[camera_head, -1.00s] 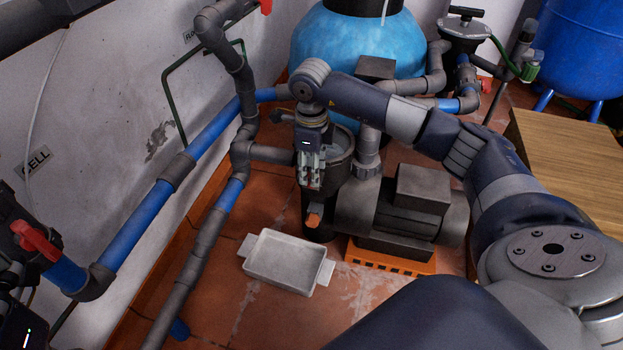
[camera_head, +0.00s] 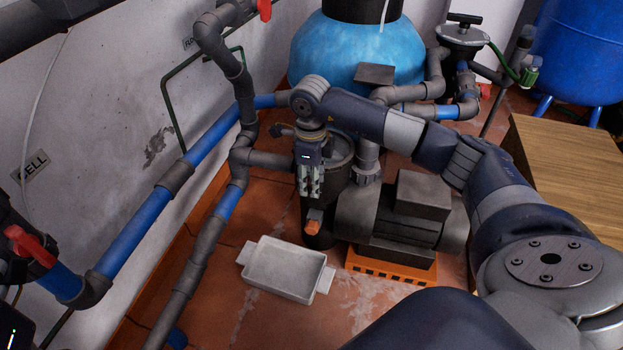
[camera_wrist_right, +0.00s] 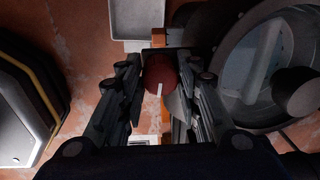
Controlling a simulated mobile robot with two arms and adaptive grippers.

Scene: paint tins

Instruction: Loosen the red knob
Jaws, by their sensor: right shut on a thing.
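The red knob (camera_wrist_right: 160,75) shows in the right wrist view as a dark red round cap with a white mark, between the two fingers of my right gripper (camera_wrist_right: 158,97). The fingers are shut on its sides. In the head view my right gripper (camera_head: 312,194) points down at the front of the dark pump strainer housing (camera_head: 342,158), and its fingers hide the knob there. An orange spout (camera_head: 313,227) sticks out just below. The fingers of my left gripper are not in view.
A white tray (camera_head: 285,268) lies on the tiled floor below the spout. The pump motor (camera_head: 400,215) stands close on the right on an orange base (camera_head: 388,268). Grey and blue pipes (camera_head: 135,225) run along the wall on the left.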

